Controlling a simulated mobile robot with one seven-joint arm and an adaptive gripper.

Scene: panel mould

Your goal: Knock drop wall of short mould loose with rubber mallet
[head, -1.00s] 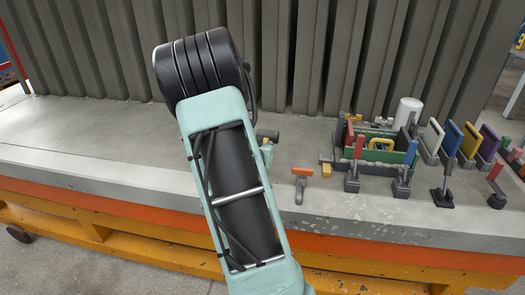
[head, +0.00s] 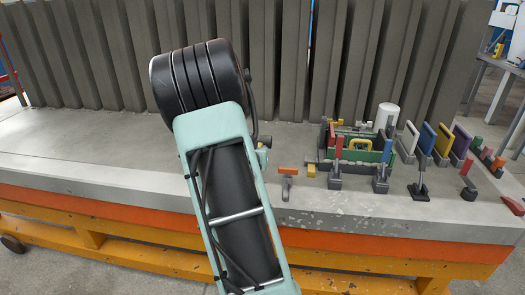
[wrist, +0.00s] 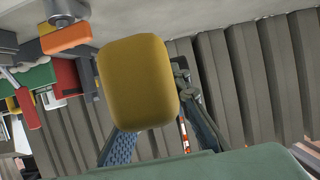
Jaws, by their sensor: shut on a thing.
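The rubber mallet shows in the wrist view as a rounded ochre-yellow head (wrist: 138,82), close to the camera and hiding much of what lies beyond. My gripper (wrist: 160,133) is shut on it, with blue-grey fingers at either side; the handle is mostly hidden.
A grey bench top (head: 90,145) runs across, with a ribbed grey wall behind. An orange-topped tool (head: 287,178) lies near the front edge. The left bench is clear.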

